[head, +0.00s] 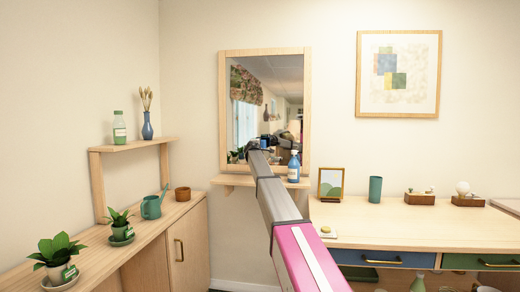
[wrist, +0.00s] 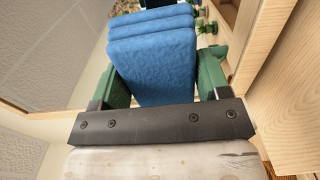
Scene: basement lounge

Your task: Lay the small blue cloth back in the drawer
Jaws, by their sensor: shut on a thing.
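My gripper (wrist: 163,78) is shut on the small blue cloth (wrist: 152,62), a folded, layered pad held between its two green fingers in the wrist view. In the head view my arm reaches forward and my gripper (head: 258,147) is small and dark in front of the wall mirror. The cloth cannot be made out there. The desk at the right has a drawer with a blue front (head: 368,257) and one with a green front (head: 480,262). I cannot tell whether either drawer stands open; their insides are not visible.
The mirror (head: 223,110) hangs above a small shelf with a blue bottle (head: 294,166). Plants and a watering can (head: 151,207) line the left cabinet.

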